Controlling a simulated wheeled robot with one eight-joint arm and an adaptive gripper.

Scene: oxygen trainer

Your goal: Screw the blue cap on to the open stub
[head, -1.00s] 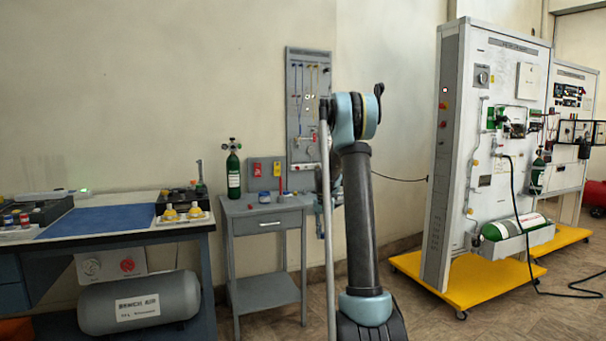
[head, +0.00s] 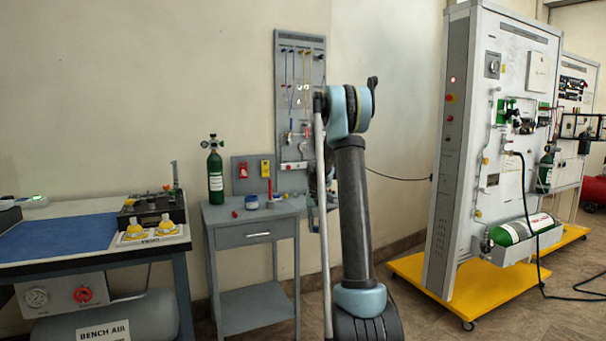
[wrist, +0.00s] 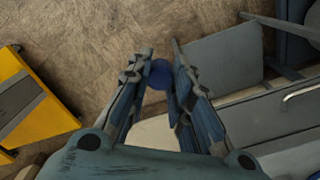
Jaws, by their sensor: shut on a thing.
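In the wrist view my gripper (wrist: 162,72) is shut on the round blue cap (wrist: 161,75), which sits between its two fingertips above the floor. The open stub cannot be made out for certain in either view. The white trainer panel (head: 500,65) with pipes and fittings stands at the right in the head view.
A grey side table (head: 238,219) holds a green cylinder (head: 215,172) and small items. A bench with a blue mat (head: 60,236) is at the left. The trainer stands on a yellow base (head: 425,290). Open floor lies between table and trainer.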

